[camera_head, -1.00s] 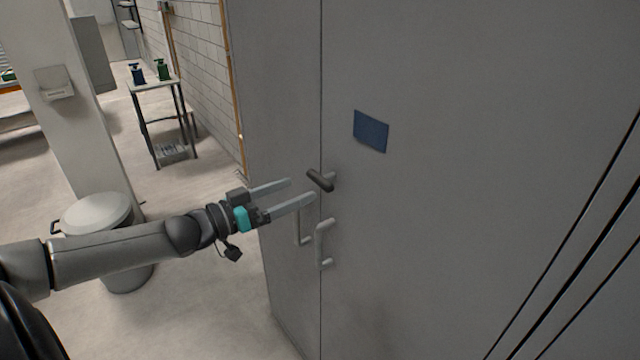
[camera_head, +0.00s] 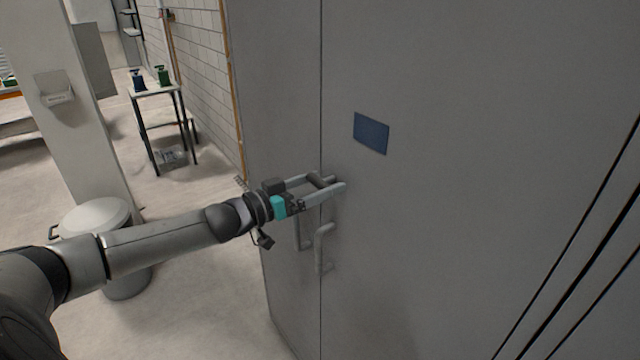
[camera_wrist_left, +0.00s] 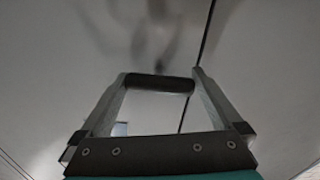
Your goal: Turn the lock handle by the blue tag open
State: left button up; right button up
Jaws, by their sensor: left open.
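The dark lock handle (camera_head: 321,181) is on the grey cabinet door, below and left of the blue tag (camera_head: 371,133). My left gripper (camera_head: 338,182) is open, with one finger on each side of the handle. In the left wrist view the handle (camera_wrist_left: 160,83) lies crosswise between the fingertips of the left gripper (camera_wrist_left: 160,76), close to both. I cannot tell whether either finger touches it. My right gripper is not in view.
The grey cabinet (camera_head: 460,120) fills the right side. Two pull handles sit below the lock, one (camera_head: 320,250) on the right door. A lidded bin (camera_head: 95,217) and a small table (camera_head: 157,88) with two bottles stand at left on open floor.

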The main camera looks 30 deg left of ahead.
pick_arm(q)
jog(key=shift+w, duration=0.1)
jog(key=shift+d, duration=0.1)
jog(key=c, duration=1)
